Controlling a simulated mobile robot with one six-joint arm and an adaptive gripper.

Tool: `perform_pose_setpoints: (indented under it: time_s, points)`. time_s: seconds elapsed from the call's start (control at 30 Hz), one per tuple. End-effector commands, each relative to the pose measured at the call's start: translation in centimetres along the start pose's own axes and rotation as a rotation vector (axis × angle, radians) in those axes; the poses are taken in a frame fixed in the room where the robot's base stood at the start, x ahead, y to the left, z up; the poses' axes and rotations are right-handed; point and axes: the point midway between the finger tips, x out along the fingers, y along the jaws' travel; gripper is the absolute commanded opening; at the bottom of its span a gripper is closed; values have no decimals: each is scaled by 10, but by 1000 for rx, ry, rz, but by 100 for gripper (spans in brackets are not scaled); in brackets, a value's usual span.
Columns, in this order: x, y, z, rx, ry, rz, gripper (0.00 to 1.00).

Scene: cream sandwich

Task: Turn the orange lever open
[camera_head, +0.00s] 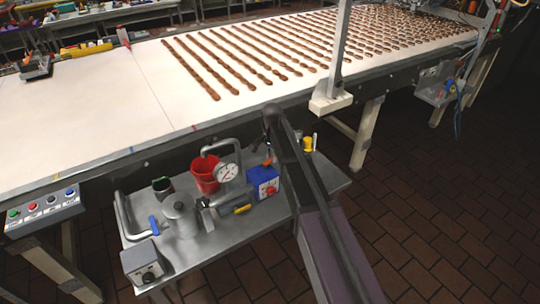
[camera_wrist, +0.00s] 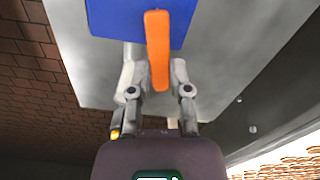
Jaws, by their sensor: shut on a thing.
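The orange lever (camera_wrist: 157,40) stands upright in the wrist view, in front of a blue box (camera_wrist: 108,18). My gripper (camera_wrist: 155,76) has one finger on each side of the lever's lower end and is shut on it. In the head view the blue box (camera_head: 262,178) stands on the metal side table, with a red knob on its front. A small orange-red part shows at its top, beside my arm. My arm hides the gripper's fingers there.
The metal table (camera_head: 215,247) also holds a red cup (camera_head: 204,177), a gauge (camera_head: 227,172), a grey pot (camera_head: 180,217) and a grey box (camera_head: 143,263). The conveyor (camera_head: 100,115) with chocolate rows runs behind. A pale post (camera_head: 336,65) rises to the right of my arm.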

Motion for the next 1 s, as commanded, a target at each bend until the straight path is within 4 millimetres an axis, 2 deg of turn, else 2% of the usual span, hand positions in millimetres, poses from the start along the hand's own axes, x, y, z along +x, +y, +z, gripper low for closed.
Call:
perform_pose_setpoints:
  time_s: [0.33,0.83,0.87,0.9,0.97,1.0]
  points:
    - [0,7,1,170,-1,1,0]
    - [0,8,1,195,-1,1,0]
    - [0,8,1,195,-1,1,28]
    - [0,7,1,195,-1,1,40]
    - [0,7,1,194,-1,1,58]
    - [0,7,1,194,-1,1,60]
